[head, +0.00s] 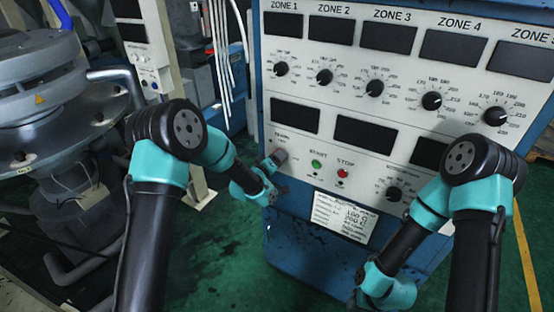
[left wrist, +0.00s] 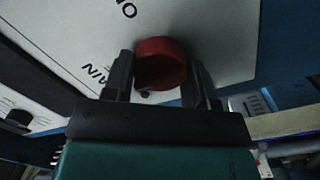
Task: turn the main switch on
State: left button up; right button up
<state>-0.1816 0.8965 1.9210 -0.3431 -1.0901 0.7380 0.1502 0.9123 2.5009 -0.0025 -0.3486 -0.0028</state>
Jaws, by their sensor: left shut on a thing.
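The main switch is a red round knob (left wrist: 160,62) on the white panel face. Lettering beside it in the left wrist view reads like "MAIN" and "ON", partly cut off. My left gripper (left wrist: 162,78) is shut on the knob, one dark finger on each side of it. In the head view my left gripper (head: 276,170) is at the lower left of the panel, where the knob (head: 278,156) is small and partly hidden. My right arm hangs at the lower right, its gripper (head: 353,302) mostly cut off by the bottom edge.
The control cabinet (head: 310,239) stands in front of me with dark displays and several dials. A green start button (head: 317,164) and a red stop button (head: 343,174) are right of the switch. A paper label (head: 343,217) hangs below. Grey machinery (head: 60,120) stands at the left.

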pick_arm(q)
jog(key=m, duration=0.8)
jog(key=shift+y, duration=0.4)
jog(key=m, duration=0.4)
jog(key=m+y, duration=0.1)
jog(key=m, duration=0.3)
jog(key=shift+m, duration=0.4)
jog(key=o, duration=0.9)
jog(key=shift+o, duration=0.2)
jog(key=shift+s, duration=0.1)
jog(key=v, duration=1.7)
